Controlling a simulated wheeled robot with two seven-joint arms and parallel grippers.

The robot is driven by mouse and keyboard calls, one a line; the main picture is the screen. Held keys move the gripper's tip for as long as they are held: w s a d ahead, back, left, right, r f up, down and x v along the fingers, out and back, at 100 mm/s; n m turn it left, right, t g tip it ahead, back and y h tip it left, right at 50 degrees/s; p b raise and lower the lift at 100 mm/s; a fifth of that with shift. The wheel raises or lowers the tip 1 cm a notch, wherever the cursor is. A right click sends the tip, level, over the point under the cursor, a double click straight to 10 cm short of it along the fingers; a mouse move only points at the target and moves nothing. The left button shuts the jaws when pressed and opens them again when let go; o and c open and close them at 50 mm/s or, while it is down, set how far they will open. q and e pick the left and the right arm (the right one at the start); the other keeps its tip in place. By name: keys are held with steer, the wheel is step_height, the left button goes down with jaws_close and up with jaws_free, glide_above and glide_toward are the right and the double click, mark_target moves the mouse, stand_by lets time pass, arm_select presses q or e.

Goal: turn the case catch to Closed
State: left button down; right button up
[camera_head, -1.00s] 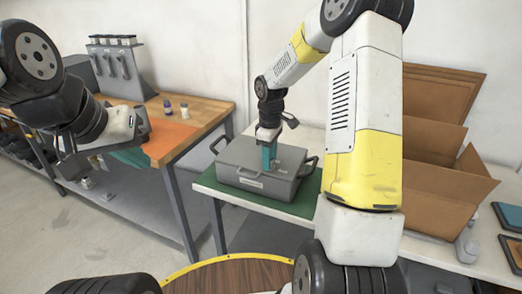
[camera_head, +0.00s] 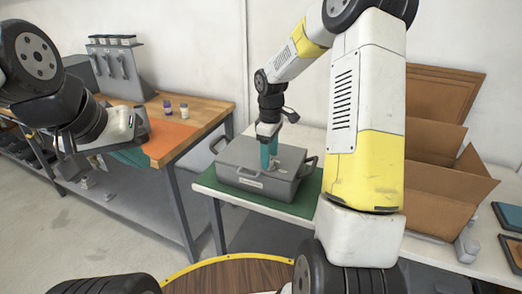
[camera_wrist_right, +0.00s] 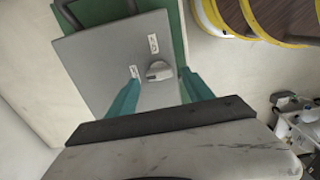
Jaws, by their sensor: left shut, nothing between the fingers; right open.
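The grey case (camera_head: 245,165) lies closed on a green mat on the white table. Its catch, a light grey knob (camera_wrist_right: 158,71) on the lid, shows in the right wrist view. Two small white labels sit near it, one above and one to its left; their words are too small to read. The knob's narrower end seems to point left. My right gripper (camera_head: 268,156) points down over the lid; its teal fingers (camera_wrist_right: 160,90) are open, one on each side of the knob, with no clear contact. My left gripper (camera_head: 141,125) is off to the left, its fingertips hard to make out.
Open cardboard boxes (camera_head: 435,120) stand on the white table at right. A wooden bench (camera_head: 205,115) with an orange mat (camera_head: 170,138) and two small jars is at left. The case's handles (camera_head: 218,143) stick out at its sides.

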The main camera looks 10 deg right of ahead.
step_height(320, 180, up, 6)
steer(key=shift+r, duration=0.1)
stand_by(0.4)
steer(key=s+r+m+t, duration=0.2)
steer(key=s+r+m, duration=0.1)
steer(key=s, duration=0.5)
steer(key=s+a+r+m+t+y, duration=0.1)
steer(key=s+r+m+t, duration=0.1)
steer(key=s+r+m, duration=0.2)
steer(key=s+a+r+m+t+y, duration=0.1)
steer(key=s+r, duration=0.5)
steer(key=s, duration=0.6)
steer(key=m+t, duration=0.1)
steer(key=m, duration=0.1)
steer(key=shift+s+r+m, duration=0.3)
steer(key=shift+m, duration=0.1)
